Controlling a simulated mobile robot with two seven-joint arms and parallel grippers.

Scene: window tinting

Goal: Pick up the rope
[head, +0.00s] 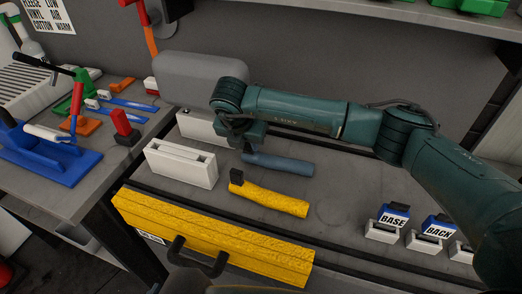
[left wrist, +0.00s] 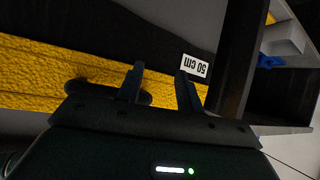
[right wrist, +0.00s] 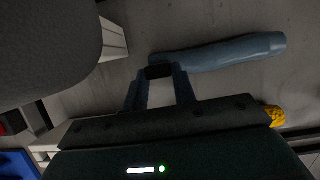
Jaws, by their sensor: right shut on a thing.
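I see nothing that is clearly a rope. A blue, smooth, rod-like piece (head: 280,164) lies on the grey bench, and it also shows in the right wrist view (right wrist: 225,54). My right gripper (head: 243,147) is at its left end. In the right wrist view its fingers (right wrist: 159,76) are shut on a small black block (right wrist: 159,71) at that end. A similar yellow piece (head: 270,199) with a black block lies in front of it. My left gripper (left wrist: 158,72) is open, its fingers apart, near a yellow long box (left wrist: 50,70) with a black handle.
The yellow long box (head: 215,238) lies along the bench front. A white holder (head: 181,163) stands left of the right gripper, and a grey rounded case (head: 200,77) behind. Blocks marked BASE (head: 393,216) and BACK (head: 437,227) stand at right.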

